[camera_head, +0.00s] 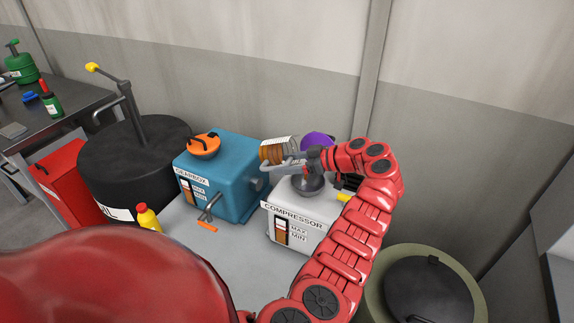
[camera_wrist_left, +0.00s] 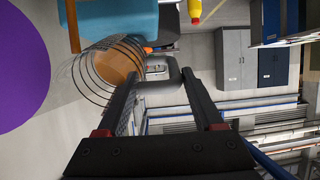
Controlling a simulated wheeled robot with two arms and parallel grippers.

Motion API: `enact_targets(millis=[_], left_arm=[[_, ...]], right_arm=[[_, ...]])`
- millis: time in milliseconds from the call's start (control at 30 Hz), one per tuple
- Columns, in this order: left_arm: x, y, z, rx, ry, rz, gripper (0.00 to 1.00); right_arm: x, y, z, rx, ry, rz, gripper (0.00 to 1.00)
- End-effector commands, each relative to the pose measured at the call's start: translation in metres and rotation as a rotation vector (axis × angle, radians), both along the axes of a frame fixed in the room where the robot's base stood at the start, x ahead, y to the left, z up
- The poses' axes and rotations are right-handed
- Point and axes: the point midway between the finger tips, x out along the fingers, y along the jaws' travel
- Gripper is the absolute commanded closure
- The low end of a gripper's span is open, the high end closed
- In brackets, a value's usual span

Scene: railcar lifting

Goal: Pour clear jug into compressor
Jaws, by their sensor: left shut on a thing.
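The clear jug (camera_head: 272,152), with brown liquid inside and markings on its side, is tipped over toward horizontal above the white compressor (camera_head: 310,231). My left gripper (camera_head: 290,164) is shut on the jug's grey handle. In the left wrist view the clear jug (camera_wrist_left: 108,68) and its brown contents show beyond the fingers of my left gripper (camera_wrist_left: 160,100). A grey, bowl-like funnel (camera_head: 308,186) sits on top of the compressor, below the gripper. A purple round lid (camera_head: 317,140) is behind it. I cannot tell whether liquid is flowing. My right gripper is out of view.
The blue gearbox (camera_head: 228,178) with an orange cap (camera_head: 203,145) stands left of the compressor. A black drum (camera_head: 135,160) with a pump is farther left. A yellow bottle (camera_head: 148,218) stands near it. An olive-rimmed drum (camera_head: 373,280) is at the lower right; a wall rises behind.

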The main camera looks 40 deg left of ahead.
Motion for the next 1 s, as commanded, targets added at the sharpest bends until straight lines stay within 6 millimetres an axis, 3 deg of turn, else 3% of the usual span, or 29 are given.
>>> enact_targets(millis=[267, 500, 600, 1000], left_arm=[[-0.001, 0.001, 0.009, -0.089, -0.035, 0.005, 1.00], [0.000, 0.001, 0.021, -0.398, -0.137, 0.000, 1.00], [0.000, 0.000, 0.026, -0.457, -0.148, 0.001, 1.00], [0.000, 0.000, 0.030, -0.497, -0.157, 0.000, 1.00]], right_arm=[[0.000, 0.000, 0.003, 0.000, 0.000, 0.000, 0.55], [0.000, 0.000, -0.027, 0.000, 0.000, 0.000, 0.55], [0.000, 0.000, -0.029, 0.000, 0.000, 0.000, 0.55], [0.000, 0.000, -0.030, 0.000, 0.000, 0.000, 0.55]])
